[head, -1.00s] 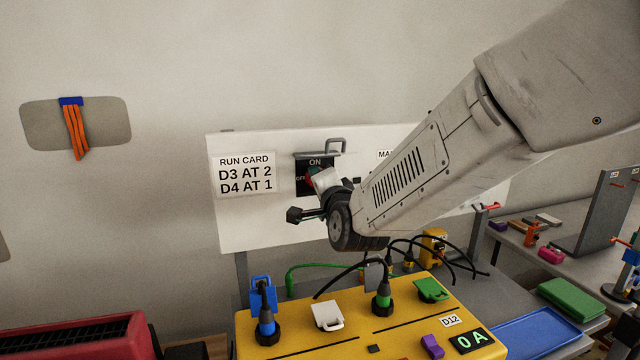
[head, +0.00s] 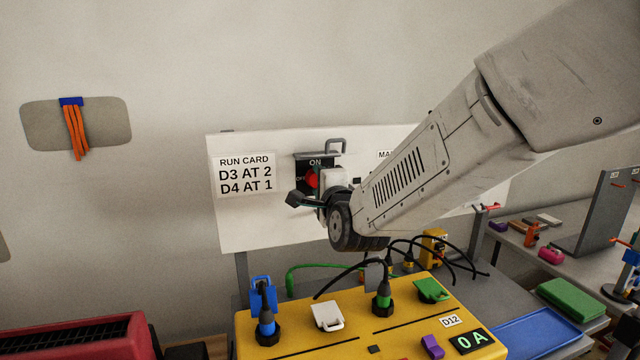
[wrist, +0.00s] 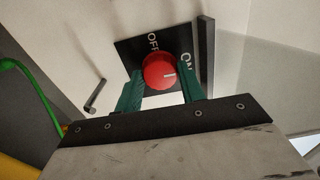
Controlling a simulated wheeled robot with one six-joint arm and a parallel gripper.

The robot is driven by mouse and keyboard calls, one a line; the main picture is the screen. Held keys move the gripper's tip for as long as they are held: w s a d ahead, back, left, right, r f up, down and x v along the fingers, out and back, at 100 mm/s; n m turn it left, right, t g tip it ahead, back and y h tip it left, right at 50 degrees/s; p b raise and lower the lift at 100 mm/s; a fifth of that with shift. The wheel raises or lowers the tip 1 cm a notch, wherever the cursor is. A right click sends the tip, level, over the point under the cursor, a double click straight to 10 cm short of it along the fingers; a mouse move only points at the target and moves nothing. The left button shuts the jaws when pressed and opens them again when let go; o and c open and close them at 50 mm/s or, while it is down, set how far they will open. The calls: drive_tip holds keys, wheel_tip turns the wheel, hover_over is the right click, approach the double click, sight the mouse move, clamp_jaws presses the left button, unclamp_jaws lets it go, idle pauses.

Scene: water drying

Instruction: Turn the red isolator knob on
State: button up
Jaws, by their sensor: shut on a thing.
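The red isolator knob (wrist: 158,68) sits on a black plate (wrist: 136,50) marked OFF and ON. Its white mark points right in the wrist view, toward the ON label. My gripper (wrist: 160,78) has its green fingers on either side of the knob, shut on it. In the head view, the knob (head: 312,179) shows at the left of my wrist, which hides part of the plate (head: 305,163).
The white panel (head: 240,220) carries a run card (head: 246,174) and a grey handle (head: 335,142). Below stands a yellow box (head: 390,335) with plugs and black cables (head: 450,250). A green cable (head: 305,266) runs behind it.

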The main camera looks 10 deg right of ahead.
drive_tip(key=o, duration=1)
drive_tip(key=shift+s, duration=0.1)
drive_tip(key=s, duration=0.2)
drive_tip(key=s+d, duration=0.1)
drive_tip(key=s, duration=0.4)
drive_tip(key=shift+s+d, duration=0.25)
drive_tip(key=shift+d, duration=0.05)
